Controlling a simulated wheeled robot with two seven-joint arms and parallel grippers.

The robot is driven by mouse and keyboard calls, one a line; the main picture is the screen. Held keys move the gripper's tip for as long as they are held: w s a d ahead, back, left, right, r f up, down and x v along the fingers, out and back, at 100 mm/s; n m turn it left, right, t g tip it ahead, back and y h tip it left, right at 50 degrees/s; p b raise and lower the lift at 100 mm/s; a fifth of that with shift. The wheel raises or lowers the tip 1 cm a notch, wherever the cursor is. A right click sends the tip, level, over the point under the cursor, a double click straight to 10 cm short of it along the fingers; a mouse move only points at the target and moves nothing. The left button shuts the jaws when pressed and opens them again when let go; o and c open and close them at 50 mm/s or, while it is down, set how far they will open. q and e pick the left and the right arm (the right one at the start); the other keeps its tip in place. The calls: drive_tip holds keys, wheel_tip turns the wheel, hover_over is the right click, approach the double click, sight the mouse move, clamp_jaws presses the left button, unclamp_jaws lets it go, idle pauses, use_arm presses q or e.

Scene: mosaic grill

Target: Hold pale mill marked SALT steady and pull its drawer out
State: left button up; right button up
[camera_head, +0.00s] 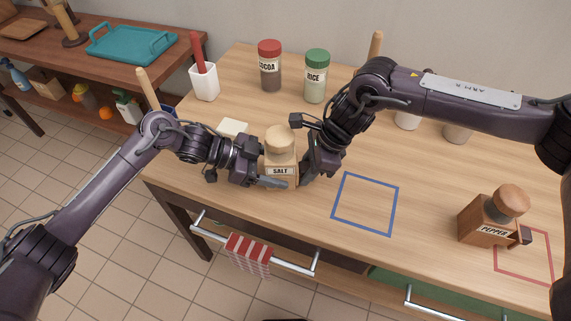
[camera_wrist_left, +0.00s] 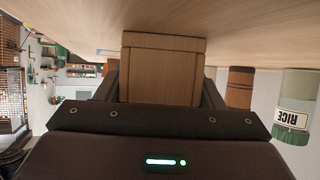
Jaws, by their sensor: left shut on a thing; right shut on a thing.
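The pale mill marked SALT (camera_head: 281,171) stands upright on the table, with a round wooden top. In the left wrist view its pale wooden body (camera_wrist_left: 160,65) fills the space between my fingers. My left gripper (camera_head: 277,181) comes from the left and is shut on the body, one finger across the front below the label. My right gripper (camera_head: 304,178) is at the mill's right side, shut on a part there that looks like the drawer. The drawer and its knob are hidden by the right gripper, so I cannot tell how far out it is.
A brown PEPPER mill (camera_head: 486,221) stands at the right by a red square outline (camera_head: 524,284). A blue square outline (camera_head: 334,205) marks bare table right of the SALT mill. COCOA (camera_head: 270,68) and RICE (camera_head: 315,77) jars stand behind. The table's front edge is close.

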drive_tip(key=shift+r, duration=0.1)
use_arm(q)
drive_tip(key=shift+a+f, duration=0.1)
drive_tip(key=shift+f, duration=0.05)
use_arm(e)
drive_tip(key=shift+d, duration=2.05)
drive_tip(key=shift+w, duration=0.1)
drive_tip(key=o, duration=1)
drive_tip(key=shift+r, duration=3.45)
